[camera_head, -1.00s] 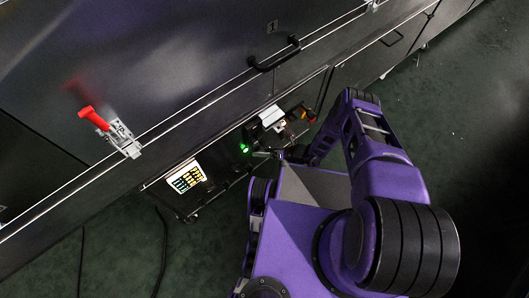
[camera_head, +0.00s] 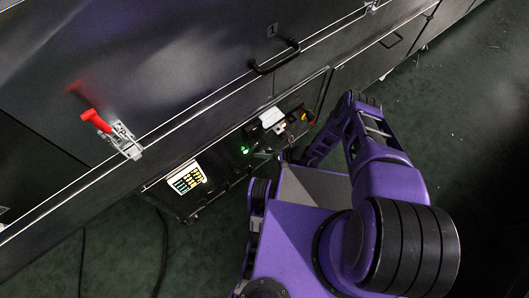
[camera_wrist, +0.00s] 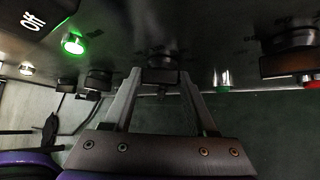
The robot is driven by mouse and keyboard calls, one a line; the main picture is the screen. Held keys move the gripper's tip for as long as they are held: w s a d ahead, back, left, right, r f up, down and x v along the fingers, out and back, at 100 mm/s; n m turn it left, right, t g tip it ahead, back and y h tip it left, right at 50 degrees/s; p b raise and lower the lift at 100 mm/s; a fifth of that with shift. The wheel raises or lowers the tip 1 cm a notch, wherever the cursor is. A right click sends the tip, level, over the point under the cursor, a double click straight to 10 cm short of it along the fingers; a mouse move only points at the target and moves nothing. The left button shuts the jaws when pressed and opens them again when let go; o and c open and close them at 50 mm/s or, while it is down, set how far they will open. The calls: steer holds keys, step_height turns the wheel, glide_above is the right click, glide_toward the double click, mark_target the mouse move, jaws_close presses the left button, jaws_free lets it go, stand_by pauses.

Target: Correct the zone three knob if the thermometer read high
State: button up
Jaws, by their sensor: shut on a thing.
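My gripper (camera_wrist: 162,78) points at the dark control panel in the wrist view, its two fingers on either side of a dark knob (camera_wrist: 163,75) and shut on it. The knob's label is too dark to read, so I cannot tell its zone from the picture. Another dark knob (camera_wrist: 97,82) sits to the left and a larger dark knob (camera_wrist: 288,63) to the right. In the head view the control box (camera_head: 232,172) is low on the dryer's side, and my arm partly hides it and the gripper. I cannot make out a thermometer reading.
A red button (camera_wrist: 313,82) is at the right edge.

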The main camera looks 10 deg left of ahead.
steer(key=shift+h, duration=0.3)
steer(key=o, duration=1.3)
steer(key=shift+o, duration=0.2)
steer(key=shift+r, duration=0.15)
